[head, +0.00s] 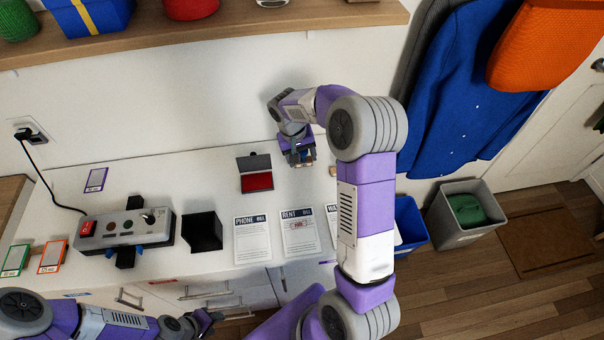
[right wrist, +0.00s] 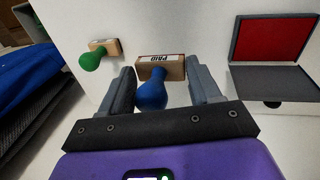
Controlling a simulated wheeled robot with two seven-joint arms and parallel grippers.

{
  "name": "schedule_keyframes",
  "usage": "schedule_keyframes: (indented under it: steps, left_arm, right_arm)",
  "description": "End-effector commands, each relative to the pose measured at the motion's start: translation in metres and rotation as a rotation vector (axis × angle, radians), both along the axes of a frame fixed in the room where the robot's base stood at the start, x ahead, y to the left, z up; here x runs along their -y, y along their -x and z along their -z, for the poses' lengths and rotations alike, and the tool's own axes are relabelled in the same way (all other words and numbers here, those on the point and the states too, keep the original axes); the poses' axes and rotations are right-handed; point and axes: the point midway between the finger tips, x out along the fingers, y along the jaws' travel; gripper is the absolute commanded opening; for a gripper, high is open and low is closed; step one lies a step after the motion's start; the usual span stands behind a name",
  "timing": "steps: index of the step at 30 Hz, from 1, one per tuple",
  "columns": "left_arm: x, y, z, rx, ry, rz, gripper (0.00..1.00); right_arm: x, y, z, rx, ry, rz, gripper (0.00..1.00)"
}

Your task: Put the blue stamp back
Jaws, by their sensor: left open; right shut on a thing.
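The blue stamp (right wrist: 151,92) has a blue knob and a wooden block marked PAID. It is between the two fingers of my right gripper (right wrist: 163,88), which is shut on it. In the head view my right gripper (head: 301,160) is over the back of the white counter, just right of the red ink pad (head: 257,181), and mostly hides the stamp. My left gripper (head: 205,322) is open and empty at the lower left, in front of the counter's drawers.
A green stamp (right wrist: 92,57) is left of the blue one. A black open box (head: 202,232) and a switch panel (head: 124,229) stand left. A shelf (head: 220,38) hangs above.

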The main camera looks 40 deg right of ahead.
Motion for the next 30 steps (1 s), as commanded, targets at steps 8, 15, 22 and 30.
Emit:
schedule_keyframes:
  steps: [8,15,22,30]
  left_arm:
    - [0.000,0.000,0.009,0.000,0.000,0.000,0.43]
    - [0.000,0.000,0.017,0.000,0.000,0.000,0.43]
    - [0.000,0.000,0.016,0.000,0.000,0.000,0.43]
    - [0.000,0.000,0.018,0.000,0.000,0.000,0.43]
  right_arm:
    - [0.000,0.000,0.036,-0.001,0.000,0.000,0.43]
    - [0.000,0.000,0.072,-0.001,0.000,-0.001,0.43]
    - [0.000,0.000,0.072,0.000,0.001,0.000,0.43]
    - [0.000,0.000,0.075,0.000,0.001,-0.001,0.79]
